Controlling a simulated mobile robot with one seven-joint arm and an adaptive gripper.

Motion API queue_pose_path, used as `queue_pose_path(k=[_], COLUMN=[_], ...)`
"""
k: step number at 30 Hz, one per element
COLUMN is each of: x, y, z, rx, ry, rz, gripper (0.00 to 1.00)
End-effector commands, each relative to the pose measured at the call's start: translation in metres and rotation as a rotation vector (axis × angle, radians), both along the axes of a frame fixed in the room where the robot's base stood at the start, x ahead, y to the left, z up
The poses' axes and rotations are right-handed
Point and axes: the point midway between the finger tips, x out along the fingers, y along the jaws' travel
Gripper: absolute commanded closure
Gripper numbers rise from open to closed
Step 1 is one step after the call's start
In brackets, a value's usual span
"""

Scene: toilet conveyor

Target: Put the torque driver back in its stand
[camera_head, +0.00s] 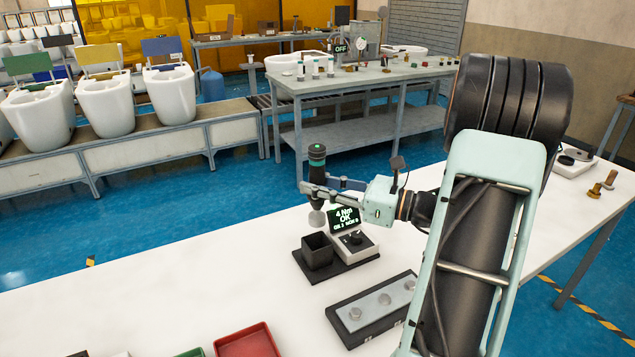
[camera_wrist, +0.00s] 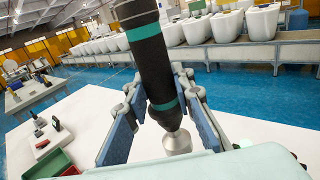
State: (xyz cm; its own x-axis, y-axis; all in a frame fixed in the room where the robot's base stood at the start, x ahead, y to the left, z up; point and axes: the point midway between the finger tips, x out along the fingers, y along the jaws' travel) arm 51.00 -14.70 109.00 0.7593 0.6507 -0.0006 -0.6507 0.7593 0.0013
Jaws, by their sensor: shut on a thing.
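The torque driver (camera_head: 317,168) is a black, green-banded tool with a pale metal socket at its lower end. My gripper (camera_head: 308,188) is shut on its body and holds it above the white table, roughly upright. In the wrist view the torque driver (camera_wrist: 154,70) stands between the blue-padded fingers (camera_wrist: 160,112), tilted in the picture. The stand (camera_head: 318,252) is a dark square cup on a black base, with a display reading "4 Nm OK" beside it. The socket is above the cup, apart from it; exact alignment cannot be told. The stand is not clearly seen in the wrist view.
A dark block with a grey plate and several bolts (camera_head: 376,306) lies in front of the stand. A red tray (camera_head: 247,342) and a green tray (camera_head: 190,352) are at the front edge of the picture. Brass parts (camera_head: 602,184) lie at the right. White table surface left of the stand is clear.

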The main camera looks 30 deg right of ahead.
Motion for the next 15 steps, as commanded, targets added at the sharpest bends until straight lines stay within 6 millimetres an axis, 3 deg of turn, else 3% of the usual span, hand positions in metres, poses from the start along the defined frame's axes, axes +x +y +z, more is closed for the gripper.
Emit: queue_pose_path(k=[9,15], x=[0.000,0.000], y=[0.000,0.000], z=[-0.033,-0.030], rx=[0.002,0.000], ry=[-0.002,-0.004], rz=[0.001,0.001], gripper=[1.00,1.00])
